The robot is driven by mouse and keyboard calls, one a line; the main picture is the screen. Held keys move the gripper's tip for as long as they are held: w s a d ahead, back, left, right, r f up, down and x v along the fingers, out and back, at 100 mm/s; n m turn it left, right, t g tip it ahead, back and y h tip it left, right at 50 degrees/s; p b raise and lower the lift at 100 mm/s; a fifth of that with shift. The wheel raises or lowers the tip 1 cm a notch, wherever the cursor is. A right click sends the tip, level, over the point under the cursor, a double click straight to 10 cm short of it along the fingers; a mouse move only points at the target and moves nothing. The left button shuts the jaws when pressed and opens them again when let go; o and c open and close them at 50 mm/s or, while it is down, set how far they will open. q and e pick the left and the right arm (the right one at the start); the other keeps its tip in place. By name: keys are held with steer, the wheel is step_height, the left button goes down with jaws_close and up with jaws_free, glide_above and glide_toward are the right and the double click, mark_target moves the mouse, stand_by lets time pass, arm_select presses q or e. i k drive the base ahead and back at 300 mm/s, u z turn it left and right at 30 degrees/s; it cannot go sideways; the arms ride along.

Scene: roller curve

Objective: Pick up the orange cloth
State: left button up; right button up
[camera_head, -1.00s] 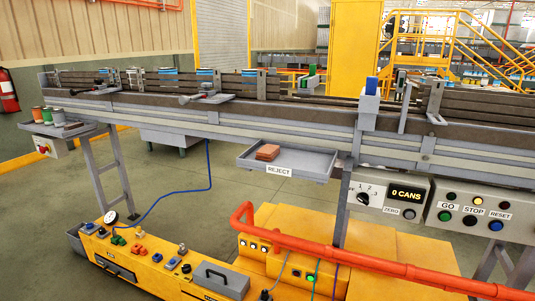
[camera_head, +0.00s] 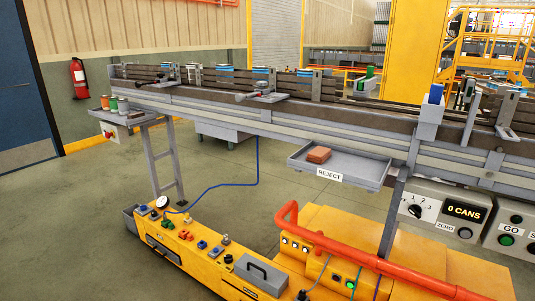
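A small orange-brown folded stack, which looks like the orange cloth (camera_head: 319,155), lies on the left part of the grey tray (camera_head: 357,169) labelled REJECT. The tray hangs on the near side of the conveyor, right of the middle of the view. The cloth lies flat, and nothing covers it. Neither of my grippers shows in the head view.
The long conveyor (camera_head: 330,132) runs across behind the tray. A thick orange-red pipe (camera_head: 345,252) and a yellow machine base (camera_head: 415,252) stand in front and below. A control panel (camera_head: 441,214) is at the right. Open floor (camera_head: 70,225) lies at the left.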

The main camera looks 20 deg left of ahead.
mark_target(319, 155)
steer(key=u, duration=1.45)
steer(key=i, duration=1.75)
steer(key=z, duration=3.1)
